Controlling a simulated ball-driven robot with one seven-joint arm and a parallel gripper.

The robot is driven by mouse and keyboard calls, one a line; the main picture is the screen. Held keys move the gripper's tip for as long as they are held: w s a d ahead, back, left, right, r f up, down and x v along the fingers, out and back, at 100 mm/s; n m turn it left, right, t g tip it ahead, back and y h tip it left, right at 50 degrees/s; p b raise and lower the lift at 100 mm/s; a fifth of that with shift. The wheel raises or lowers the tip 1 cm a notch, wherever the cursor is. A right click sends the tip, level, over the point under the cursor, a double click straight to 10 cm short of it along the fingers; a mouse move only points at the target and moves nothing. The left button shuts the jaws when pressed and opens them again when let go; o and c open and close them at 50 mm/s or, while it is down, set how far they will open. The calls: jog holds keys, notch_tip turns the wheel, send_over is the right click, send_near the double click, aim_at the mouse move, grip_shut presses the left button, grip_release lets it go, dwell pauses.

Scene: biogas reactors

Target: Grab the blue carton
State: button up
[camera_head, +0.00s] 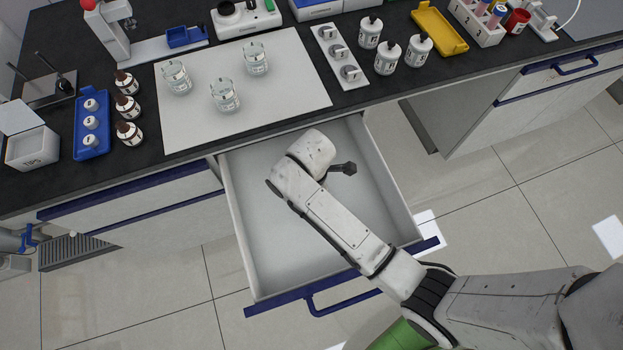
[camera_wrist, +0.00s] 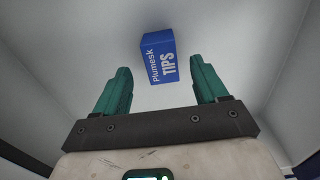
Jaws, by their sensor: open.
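The blue carton (camera_wrist: 157,58), marked "Plumesk TIPS", lies on the pale floor of the open drawer in the wrist view. My gripper (camera_wrist: 160,80) has its two green fingers spread apart. The carton appears beyond the fingertips, between their lines, a little left of centre. Nothing is between the fingers. In the head view my arm reaches down into the open drawer (camera_head: 265,255); the carton cannot be made out there, and the fingers are hidden by the arm.
The drawer walls surround my gripper. The black bench top (camera_head: 205,155) lies above the drawer, with a white mat (camera_head: 290,95) bearing three glass beakers. Brown bottles (camera_head: 128,107) and a blue tray (camera_head: 92,150) stand at left. White bottles (camera_head: 387,60) stand at right.

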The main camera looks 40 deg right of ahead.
notch_tip(320, 180, down, 5)
jog(key=shift+s+r, duration=0.1)
jog(key=shift+c, duration=0.3)
jog(key=c, duration=1)
